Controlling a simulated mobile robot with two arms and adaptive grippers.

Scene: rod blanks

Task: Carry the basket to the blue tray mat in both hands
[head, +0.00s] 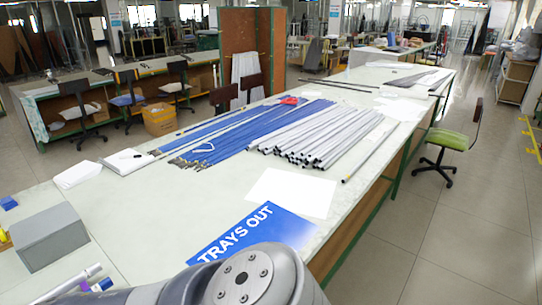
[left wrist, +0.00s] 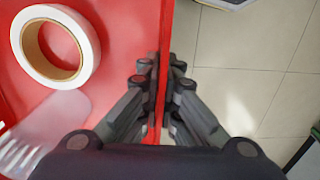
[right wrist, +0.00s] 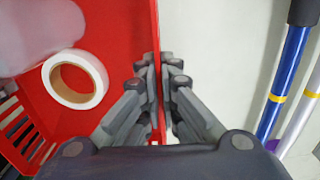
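The red basket (left wrist: 110,20) fills the left part of the left wrist view, and it also shows in the right wrist view (right wrist: 120,25). My left gripper (left wrist: 161,68) has its fingers closed on both sides of one basket wall. My right gripper (right wrist: 159,66) is closed on another basket wall in the same way. A white tape roll (left wrist: 84,50) and a blurred translucent thing (left wrist: 45,125) are inside. The blue tray mat (head: 250,232), marked TRAYS OUT, lies on the near part of the table; my arm hides its lower part. Basket and grippers are out of the head view.
The long table (head: 140,220) holds a white sheet (head: 292,192) beside the mat, grey rods (head: 320,132) and blue rods (head: 235,135) farther back. A grey box (head: 48,237) stands at left. A green chair (head: 447,139) is right of the table. Floor tiles (left wrist: 250,60) show beside the basket.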

